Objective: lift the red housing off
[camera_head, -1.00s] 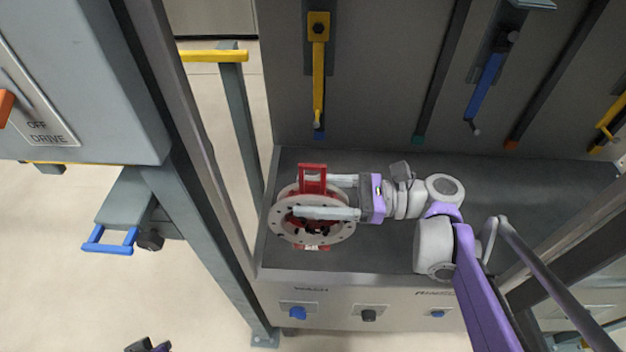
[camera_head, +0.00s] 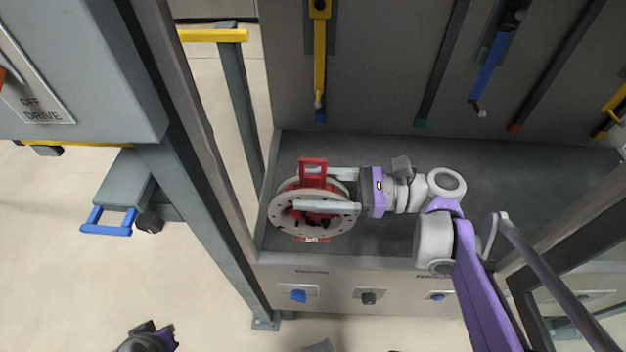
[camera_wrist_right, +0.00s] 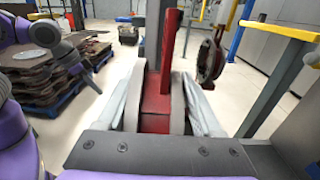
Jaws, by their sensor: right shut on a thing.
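The red housing (camera_head: 312,168) is a red bracket and body with a pale round flange (camera_head: 343,222) that has small holes around its rim. It appears over the left end of the grey basin; I cannot tell how high. My right gripper (camera_head: 337,190) comes from the right and is shut on the housing, one finger on the far side and one across the near side. In the right wrist view the red housing (camera_wrist_right: 156,105) fills the gap between the fingers. Of my left arm only a dark and purple wrist part shows at the bottom edge; its fingers are out of frame.
The grey basin (camera_head: 520,185) has free room to the right. A yellow lever (camera_head: 319,60) and a blue lever (camera_head: 488,75) hang on the back wall. A grey post (camera_head: 205,170) stands close left. In the wrist view, pallets of brown parts (camera_wrist_right: 50,70) stand behind.

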